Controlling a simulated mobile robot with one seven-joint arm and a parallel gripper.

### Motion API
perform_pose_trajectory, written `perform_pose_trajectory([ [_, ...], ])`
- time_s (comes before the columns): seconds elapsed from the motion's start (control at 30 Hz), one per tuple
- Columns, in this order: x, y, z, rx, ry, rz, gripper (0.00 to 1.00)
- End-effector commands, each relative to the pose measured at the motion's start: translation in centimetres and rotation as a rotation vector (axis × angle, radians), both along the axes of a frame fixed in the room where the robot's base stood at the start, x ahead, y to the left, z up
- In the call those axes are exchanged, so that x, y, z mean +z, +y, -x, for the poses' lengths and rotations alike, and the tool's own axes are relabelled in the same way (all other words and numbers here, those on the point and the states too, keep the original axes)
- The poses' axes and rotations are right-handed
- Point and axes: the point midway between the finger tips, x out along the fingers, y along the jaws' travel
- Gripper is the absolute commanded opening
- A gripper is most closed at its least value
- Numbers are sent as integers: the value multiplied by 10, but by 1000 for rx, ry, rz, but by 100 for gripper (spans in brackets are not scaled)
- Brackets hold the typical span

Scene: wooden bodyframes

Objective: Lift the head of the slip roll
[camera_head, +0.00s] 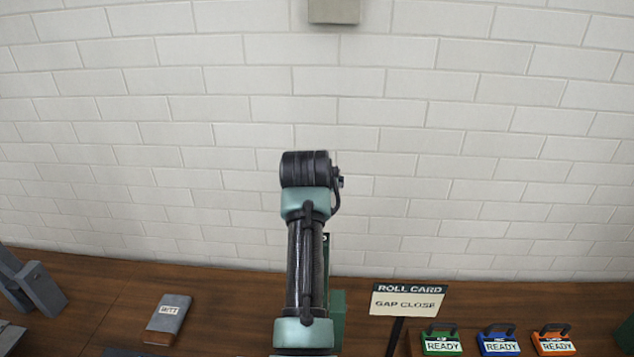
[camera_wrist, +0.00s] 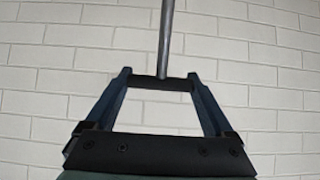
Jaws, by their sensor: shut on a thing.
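In the wrist view my gripper (camera_wrist: 160,86) shows with its two blue-grey fingers apart, shut on a short dark crossbar. A thin grey rod (camera_wrist: 166,38) runs from the middle of this bar up out of the picture, against the brick wall. I cannot tell whether the bar and rod belong to the slip roll's head. In the head view my arm stands in the middle and hides much behind it; my gripper does not show there. A green part (camera_head: 338,312) shows just right of my arm, perhaps of the slip roll.
A sign reading "ROLL CARD / GAP CLOSE" (camera_head: 408,301) stands right of my arm. Green (camera_head: 441,344), blue (camera_head: 499,345) and orange (camera_head: 553,344) READY tags are at the right.

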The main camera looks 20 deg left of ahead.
Motion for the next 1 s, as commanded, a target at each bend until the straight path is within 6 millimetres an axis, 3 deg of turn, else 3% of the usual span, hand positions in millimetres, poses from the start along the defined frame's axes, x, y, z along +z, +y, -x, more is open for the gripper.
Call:
perform_pose_trajectory([
  [0.03, -2, 0, 0, 0, 2, 1, 0],
  [0.07, -2, 0, 0, 0, 2, 1, 93],
  [0.1, -2, 0, 0, 0, 2, 1, 100],
  [0.57, 5, -3, 9, 0, 0, 0, 100],
  [1.0, 46, -18, 64, 0, -3, -1, 100],
])
